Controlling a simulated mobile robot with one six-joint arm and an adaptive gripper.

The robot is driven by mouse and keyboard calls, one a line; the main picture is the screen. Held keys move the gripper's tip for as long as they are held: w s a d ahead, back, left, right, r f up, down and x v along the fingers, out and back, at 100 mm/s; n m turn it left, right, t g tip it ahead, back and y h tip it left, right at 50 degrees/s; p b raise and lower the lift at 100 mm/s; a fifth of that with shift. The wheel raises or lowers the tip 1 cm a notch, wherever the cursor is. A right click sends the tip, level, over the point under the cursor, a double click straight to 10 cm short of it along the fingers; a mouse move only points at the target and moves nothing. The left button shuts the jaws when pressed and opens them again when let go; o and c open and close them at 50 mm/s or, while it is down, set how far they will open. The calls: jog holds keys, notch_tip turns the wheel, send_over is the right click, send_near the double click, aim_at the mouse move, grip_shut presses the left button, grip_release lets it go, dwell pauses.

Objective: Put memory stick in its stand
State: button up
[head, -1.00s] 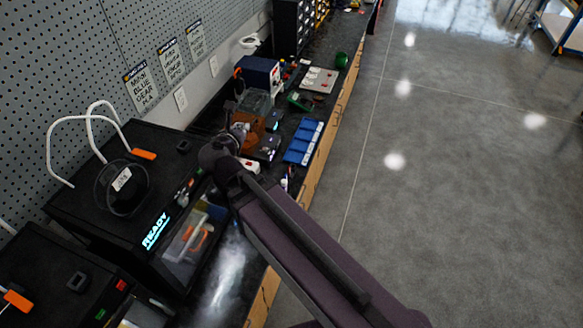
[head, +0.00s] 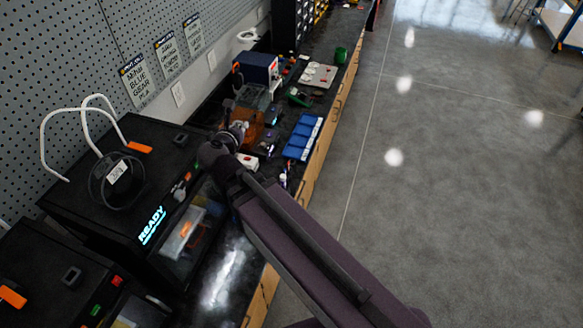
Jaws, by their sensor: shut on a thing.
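My arm reaches from the lower right over the workbench, and my gripper (head: 239,128) is at its far end, small and partly hidden by the wrist. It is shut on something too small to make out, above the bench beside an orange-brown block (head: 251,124). I cannot pick out the memory stick or its stand with certainty among the small items here. A blue tray with compartments (head: 303,138) lies to the right of my gripper, near the bench's front edge.
A black printer-like machine marked READY (head: 152,225) stands at the left, with a black spool (head: 117,181) on top. A blue box (head: 256,67), a light plate (head: 318,75) and a green cup (head: 341,54) are farther along the bench. The floor (head: 450,190) at the right is clear.

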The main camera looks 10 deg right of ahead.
notch_tip(320, 180, down, 16)
jog(key=b, duration=1.5)
jog(key=shift+f, duration=0.1)
